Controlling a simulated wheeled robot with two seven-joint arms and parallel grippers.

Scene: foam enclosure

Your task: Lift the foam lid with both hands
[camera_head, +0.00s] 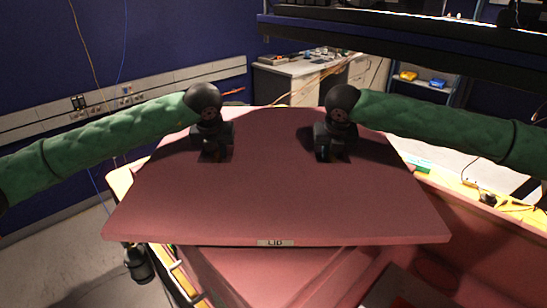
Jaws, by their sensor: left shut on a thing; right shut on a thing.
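The foam lid (275,205) is a large dark-red slab with a small "LID" label on its near edge. It sits raised over a dark-red foam enclosure (470,240), whose interior shows below the lid's near edge and at the right. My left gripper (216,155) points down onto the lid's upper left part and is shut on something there. My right gripper (331,155) points down onto the upper right part and is likewise shut. The fingertips and whatever part of the lid they grip are hard to make out.
A yellowish frame edge with cables (500,205) runs along the right of the enclosure. A dark cylindrical object (138,264) hangs at the lower left. A dark overhead beam (400,45) crosses the upper right. A workbench (300,68) stands behind.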

